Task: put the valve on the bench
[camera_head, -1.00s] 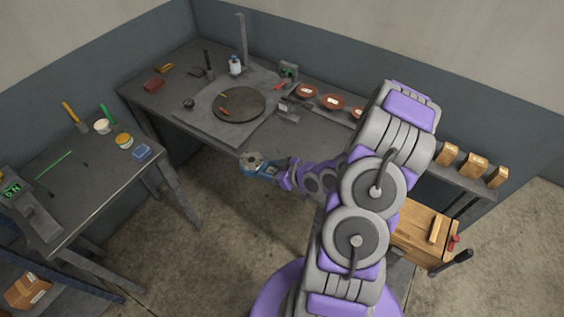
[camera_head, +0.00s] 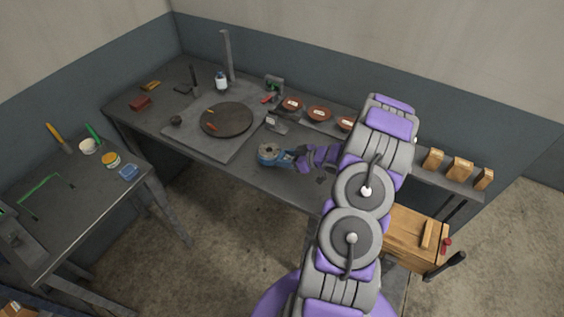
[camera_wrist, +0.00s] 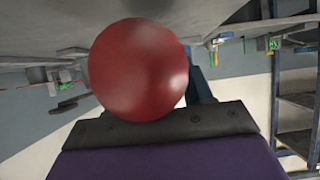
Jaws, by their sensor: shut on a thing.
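I cannot tell whether the valve touches the bench top. In the wrist view a large red rounded part (camera_wrist: 138,70), seemingly of the valve, hides most of the jaws; a bit of blue shows behind it.
A dark round plate (camera_head: 227,120) lies on a grey mat (camera_head: 183,138) left of the valve. A grey metal tool (camera_head: 276,124) and red bowls (camera_head: 318,114) stand behind it. A side table (camera_head: 85,215) is at left, a wooden box (camera_head: 412,238) at right.

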